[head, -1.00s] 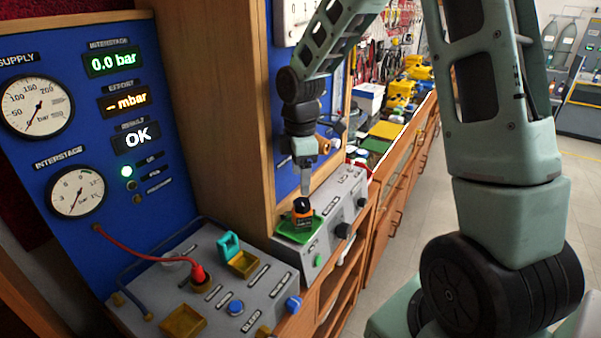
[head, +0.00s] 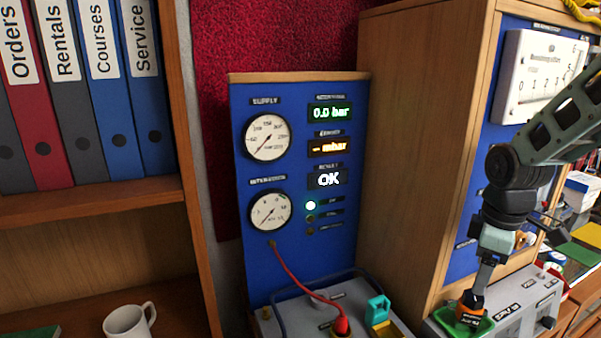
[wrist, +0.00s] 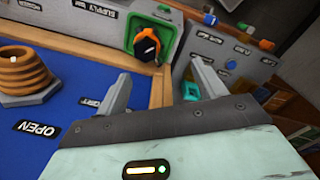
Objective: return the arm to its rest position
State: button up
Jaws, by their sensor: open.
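My arm (head: 545,135) reaches in from the right in the head view and bends down at the elbow. My gripper (head: 480,287) points down just above an orange and black part (head: 470,309) on a green tray (head: 480,325). In the wrist view my gripper (wrist: 160,82) is open, its two fingers apart with nothing between them. There the orange and black part (wrist: 146,46) sits in the green tray (wrist: 131,22), beyond the fingertips and apart from them.
A blue gauge panel (head: 345,240) and a wooden cabinet side (head: 410,150) stand left of my arm. The grey test box (head: 300,312) carries a red hose (head: 290,270) and a teal clamp (head: 378,307). A shelf with binders (head: 100,80) and a mug (head: 128,321) is far left.

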jog(key=s+a+f+m+b, duration=0.1)
jog(key=s+a+f+b, duration=0.1)
jog(key=s+a, duration=0.9)
jog(key=s+a+f+m+b, duration=0.1)
jog(key=s+a+f+b, duration=0.2)
jog(key=s+a, duration=0.8)
jog(key=shift+a+g+y+b, duration=0.2)
jog(key=shift+g+y+b, duration=0.15)
jog(key=shift+b, duration=0.75)
